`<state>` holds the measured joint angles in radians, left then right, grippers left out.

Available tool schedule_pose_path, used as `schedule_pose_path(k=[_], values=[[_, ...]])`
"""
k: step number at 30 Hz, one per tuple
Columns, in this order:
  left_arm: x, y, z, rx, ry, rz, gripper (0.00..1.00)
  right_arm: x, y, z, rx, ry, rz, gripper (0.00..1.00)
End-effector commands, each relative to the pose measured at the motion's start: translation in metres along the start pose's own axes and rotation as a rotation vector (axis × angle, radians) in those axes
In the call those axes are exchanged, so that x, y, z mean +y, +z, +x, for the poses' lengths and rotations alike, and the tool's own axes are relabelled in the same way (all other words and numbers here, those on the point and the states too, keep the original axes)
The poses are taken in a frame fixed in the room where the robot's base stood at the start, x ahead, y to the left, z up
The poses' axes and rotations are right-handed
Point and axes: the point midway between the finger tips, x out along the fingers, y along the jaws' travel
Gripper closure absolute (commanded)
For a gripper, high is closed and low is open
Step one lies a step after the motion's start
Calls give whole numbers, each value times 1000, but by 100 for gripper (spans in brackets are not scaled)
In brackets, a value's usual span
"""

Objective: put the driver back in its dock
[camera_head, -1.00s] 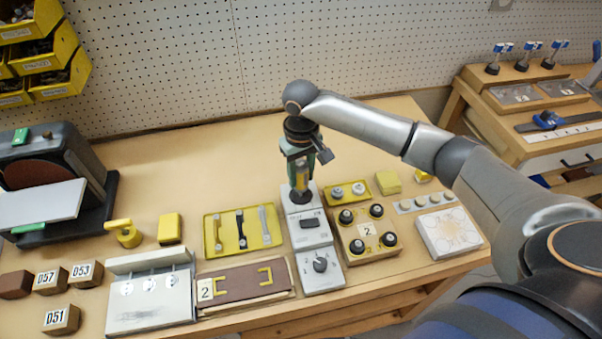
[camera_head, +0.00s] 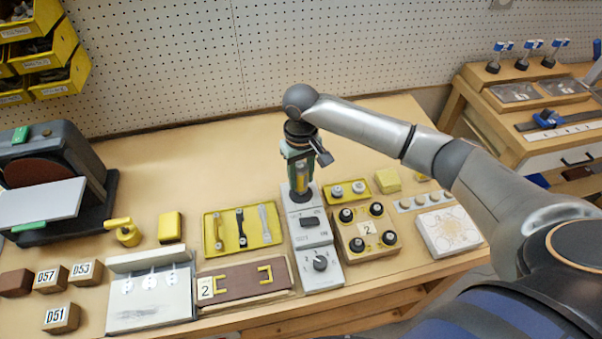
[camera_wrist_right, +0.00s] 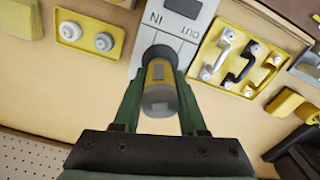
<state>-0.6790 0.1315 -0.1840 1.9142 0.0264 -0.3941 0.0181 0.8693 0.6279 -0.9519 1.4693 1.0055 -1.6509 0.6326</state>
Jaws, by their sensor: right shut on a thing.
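The driver is a yellow and grey cylinder (camera_wrist_right: 160,88), upright in the right wrist view. It also shows in the head view (camera_head: 300,179). My right gripper (camera_wrist_right: 159,80) has its green fingers on both sides of the driver and is shut on it. The dock is a light grey panel marked IN and OUT (camera_head: 312,233); it also shows in the right wrist view (camera_wrist_right: 187,30). The driver's lower end is at the dark round socket at the panel's far end. How deep it sits is hidden. My left gripper is not in view.
A yellow tray of handles (camera_head: 262,239) lies left of the dock. A yellow plate with two knobs (camera_head: 349,201) and a block with several black knobs (camera_head: 351,243) stand close on the right. The bench behind the dock is clear.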

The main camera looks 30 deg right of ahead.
Motion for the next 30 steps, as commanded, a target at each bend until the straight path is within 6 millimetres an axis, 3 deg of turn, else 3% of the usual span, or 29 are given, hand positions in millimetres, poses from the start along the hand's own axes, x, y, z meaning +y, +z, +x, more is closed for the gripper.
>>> schedule_pose_path(k=[30], values=[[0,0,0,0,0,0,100,-1,0,9,0,-2,0,100]])
